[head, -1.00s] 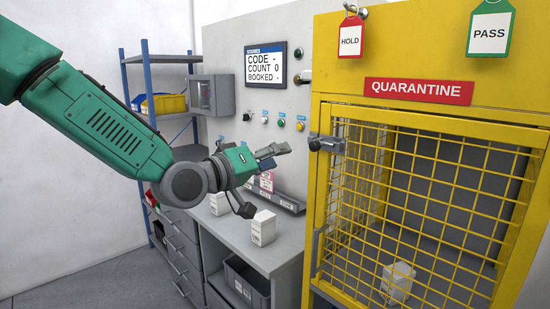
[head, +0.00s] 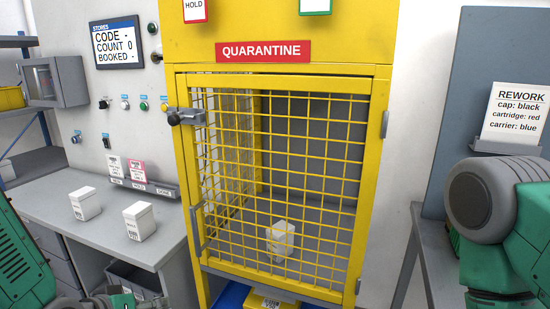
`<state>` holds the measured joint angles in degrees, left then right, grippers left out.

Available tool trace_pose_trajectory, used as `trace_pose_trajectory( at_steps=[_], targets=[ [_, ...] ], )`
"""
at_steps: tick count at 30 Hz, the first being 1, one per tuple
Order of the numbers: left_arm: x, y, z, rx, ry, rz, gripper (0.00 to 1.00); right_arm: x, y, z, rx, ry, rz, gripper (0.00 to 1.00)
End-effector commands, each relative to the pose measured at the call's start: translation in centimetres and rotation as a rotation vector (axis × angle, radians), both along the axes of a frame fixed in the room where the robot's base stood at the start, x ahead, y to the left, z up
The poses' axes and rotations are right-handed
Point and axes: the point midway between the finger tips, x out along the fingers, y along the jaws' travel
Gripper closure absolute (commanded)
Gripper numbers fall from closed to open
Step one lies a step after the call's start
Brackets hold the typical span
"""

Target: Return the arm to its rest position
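My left arm (head: 20,260) shows at the lower left corner of the head view. A teal and dark part of its wrist or hand (head: 118,300) shows at the bottom edge, low in front of the counter; its fingers are cut off, so I cannot tell whether they are open or shut. My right arm (head: 495,225) stands at the right edge, folded close to the camera. Its gripper is out of view.
The yellow quarantine cage (head: 282,80) stands in the middle, its mesh door apparently shut, with a white box (head: 280,240) inside. Two white boxes (head: 139,221) (head: 85,203) stand on the grey counter (head: 45,203) at left. A rework sign (head: 514,112) is at right.

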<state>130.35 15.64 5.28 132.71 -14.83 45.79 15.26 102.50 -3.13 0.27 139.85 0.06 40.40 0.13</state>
Motion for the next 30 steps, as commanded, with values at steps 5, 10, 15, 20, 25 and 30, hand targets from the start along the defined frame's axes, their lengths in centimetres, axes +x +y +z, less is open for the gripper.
trace_pose_trajectory(
  at_steps=[5,10,15,20,25,30],
  targets=[
    [-9.3,0.4,-11.2,0.165,0.270,-0.084,0.58,0.0,0.0,-1.7,0.000,0.000,0.000,1.00],
    [-18.7,1.5,-18.2,0.304,0.500,-0.181,0.58,0.0,0.0,-2.8,0.000,0.000,0.000,1.00],
    [-25.1,2.5,-21.2,0.391,0.646,-0.255,0.58,0.0,0.0,-3.5,0.000,0.000,0.000,1.00],
    [-27.2,2.9,-21.9,0.418,0.693,-0.280,0.58,0.0,0.0,-3.6,0.000,0.000,0.000,1.00],
    [-27.2,2.9,-21.9,0.419,0.694,-0.281,0.58,0.0,0.0,-3.6,0.000,0.000,0.000,1.00],
    [-27.2,2.9,-21.9,0.418,0.694,-0.280,0.58,0.0,0.0,-3.6,0.000,0.000,0.000,1.00]
  ],
)
